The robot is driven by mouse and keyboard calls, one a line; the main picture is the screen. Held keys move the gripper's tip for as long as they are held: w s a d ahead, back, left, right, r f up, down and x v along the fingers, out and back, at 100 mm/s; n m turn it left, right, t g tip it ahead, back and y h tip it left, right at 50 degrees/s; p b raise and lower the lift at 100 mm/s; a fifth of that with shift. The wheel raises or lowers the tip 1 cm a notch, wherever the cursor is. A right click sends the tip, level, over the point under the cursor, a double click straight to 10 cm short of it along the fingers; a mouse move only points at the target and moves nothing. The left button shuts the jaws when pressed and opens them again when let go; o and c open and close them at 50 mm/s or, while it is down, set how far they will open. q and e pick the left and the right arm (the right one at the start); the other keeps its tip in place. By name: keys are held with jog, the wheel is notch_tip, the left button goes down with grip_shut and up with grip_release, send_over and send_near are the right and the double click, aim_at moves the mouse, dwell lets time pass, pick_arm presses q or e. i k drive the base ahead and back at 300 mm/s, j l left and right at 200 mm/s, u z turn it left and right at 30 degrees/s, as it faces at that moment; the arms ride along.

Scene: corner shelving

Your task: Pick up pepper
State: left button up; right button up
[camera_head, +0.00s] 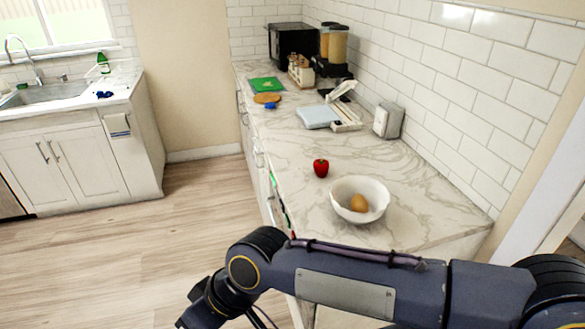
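A small red pepper (321,168) with a dark green stem sits on the marble counter (300,142), near its front edge. It stands just left of and behind a white bowl, apart from it. One of my arms comes in from the right across the bottom of the picture, in front of the counter's near end. Its far part bends down at the lower left, and no fingertips show. My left gripper is not in view.
The white bowl (346,210) holds a brown egg-like item (358,203). Further back are a scale-like device (318,116), a napkin holder (388,121), a green board (267,85) and a black microwave (292,43). The counter around the pepper is clear. Open wooden floor (130,235) lies left.

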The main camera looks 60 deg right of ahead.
aim_at(321, 166)
jog(key=i+z, duration=0.4)
jog(key=i, duration=0.15)
jog(key=i+j+z, duration=0.25)
jog(key=i+z, duration=0.2)
jog(key=i+l+z, duration=0.15)
jog(key=i+z, duration=0.8)
jog(key=i+j+z, duration=0.3)
jog(key=i+z, duration=0.15)
jog(key=i+l+z, duration=0.15)
jog(key=i+z, duration=0.15)
jog(key=z, duration=0.15)
jog(key=i+z, duration=0.3)
jog(key=z, duration=0.15)
jog(key=i+j+z, duration=0.1)
jog(key=i+z, duration=0.35)
jog(key=k+l, duration=0.05)
jog(key=k, duration=0.05)
